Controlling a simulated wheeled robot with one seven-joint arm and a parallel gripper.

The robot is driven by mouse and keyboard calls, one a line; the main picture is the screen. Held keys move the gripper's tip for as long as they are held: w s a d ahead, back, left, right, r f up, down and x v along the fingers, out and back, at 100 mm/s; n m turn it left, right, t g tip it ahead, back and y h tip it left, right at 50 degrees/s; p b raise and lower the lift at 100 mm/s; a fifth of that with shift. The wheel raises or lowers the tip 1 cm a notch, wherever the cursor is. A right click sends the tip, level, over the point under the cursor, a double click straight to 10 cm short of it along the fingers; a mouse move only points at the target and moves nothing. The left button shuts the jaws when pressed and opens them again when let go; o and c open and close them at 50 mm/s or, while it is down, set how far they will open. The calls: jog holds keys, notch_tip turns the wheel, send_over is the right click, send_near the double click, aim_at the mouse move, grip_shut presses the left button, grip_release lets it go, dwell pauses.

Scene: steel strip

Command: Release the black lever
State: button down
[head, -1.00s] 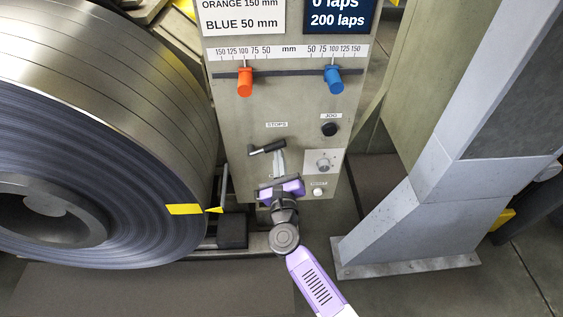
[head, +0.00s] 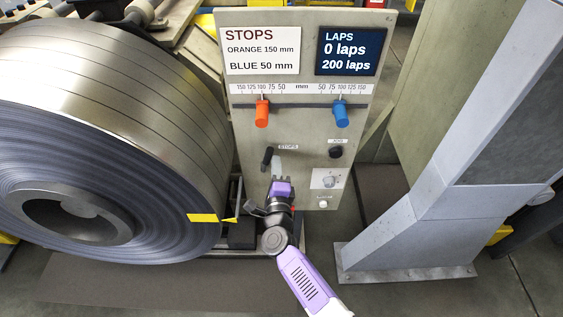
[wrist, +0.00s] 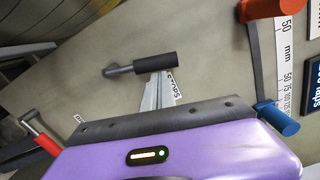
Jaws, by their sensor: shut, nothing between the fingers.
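The black lever (head: 267,157) is on the front of the grey control panel, left of the STOPS label. Its handle stands roughly upright. In the wrist view the lever (wrist: 150,64) lies just beyond my fingertips. My gripper (head: 277,167) is in front of the panel, just below and to the right of the lever. Its fingers (wrist: 160,88) are shut with nothing between them. I cannot tell whether the fingertips touch the lever.
An orange stop (head: 262,114) and a blue stop (head: 341,114) sit near 100 on the scale. A large steel coil (head: 120,150) stands left of the panel. A grey post (head: 440,190) stands on the right. A red handle (wrist: 44,143) shows at lower left in the wrist view.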

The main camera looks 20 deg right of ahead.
jog(key=shift+w+a+r, duration=0.15)
jog(key=shift+a+r, duration=0.1)
jog(key=shift+a, duration=0.25)
jog(key=shift+w+a+r, duration=0.15)
jog(key=shift+a+r, duration=0.05)
jog(key=shift+a, duration=0.25)
jog(key=shift+a, duration=0.2)
